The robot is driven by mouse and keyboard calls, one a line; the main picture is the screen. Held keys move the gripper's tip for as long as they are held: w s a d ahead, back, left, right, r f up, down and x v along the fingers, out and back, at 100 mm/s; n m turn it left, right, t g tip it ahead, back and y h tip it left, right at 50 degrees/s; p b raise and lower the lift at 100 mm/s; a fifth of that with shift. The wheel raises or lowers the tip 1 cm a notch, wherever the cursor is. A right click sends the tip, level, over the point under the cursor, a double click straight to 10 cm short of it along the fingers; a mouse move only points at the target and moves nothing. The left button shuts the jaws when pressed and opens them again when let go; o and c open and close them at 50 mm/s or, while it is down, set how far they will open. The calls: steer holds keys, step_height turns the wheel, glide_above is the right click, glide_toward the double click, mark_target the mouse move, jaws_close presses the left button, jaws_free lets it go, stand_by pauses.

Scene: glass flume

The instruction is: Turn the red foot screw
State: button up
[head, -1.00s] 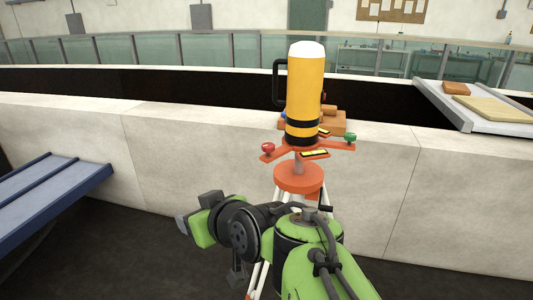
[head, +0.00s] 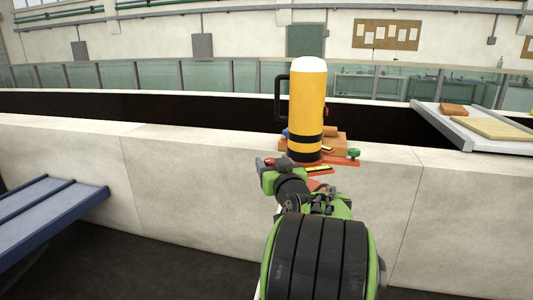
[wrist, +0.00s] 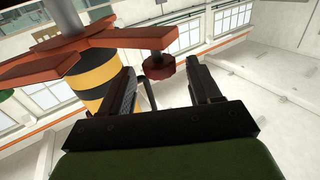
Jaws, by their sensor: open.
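The red foot screw (wrist: 167,78) hangs under the end of an orange tribrach arm (wrist: 130,37) in the wrist view. My gripper (wrist: 159,68) is open, with a black finger on each side of the knob. In the head view my gripper (head: 265,168) is at the left side of the orange base, and only a bit of red shows there. The yellow instrument (head: 306,95) with black bands and a white top stands upright on the base.
The green foot screw (head: 353,153) is on the base's right arm. A blue bench (head: 45,205) is at the left, and a pale shelf with boards (head: 450,127) at the right.

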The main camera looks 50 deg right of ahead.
steer(key=x, duration=0.4)
steer(key=shift+w+d+p, duration=0.1)
steer(key=shift+p, duration=0.2)
steer(key=c, duration=1)
steer(key=shift+h, duration=0.3)
